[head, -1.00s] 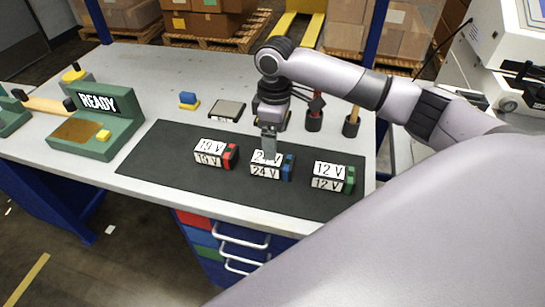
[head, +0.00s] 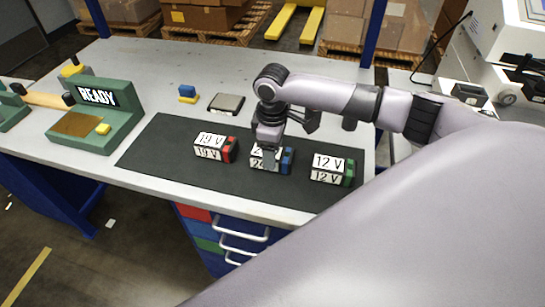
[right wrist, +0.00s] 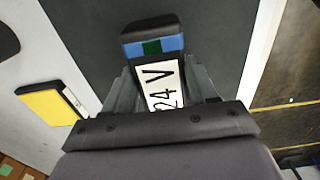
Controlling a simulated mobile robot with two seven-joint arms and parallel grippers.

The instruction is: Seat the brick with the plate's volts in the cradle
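The 24 V brick (head: 286,161) has a white label and a blue end; it lies in the middle of the dark mat. My right gripper (head: 267,165) is down over it. In the right wrist view its fingers (right wrist: 165,90) stand on both sides of the 24 V brick (right wrist: 152,47); whether they press on it is not clear. A red-ended 19 V brick (head: 209,146) lies left and a green-ended 12 V brick (head: 327,170) right. I cannot make out a volts plate or surely identify the cradle. My left gripper is not in view.
A green stand (head: 124,125) showing READY, with a brown pad and yellow piece, is at the left. A yellow-faced object (right wrist: 50,105) shows in the right wrist view.

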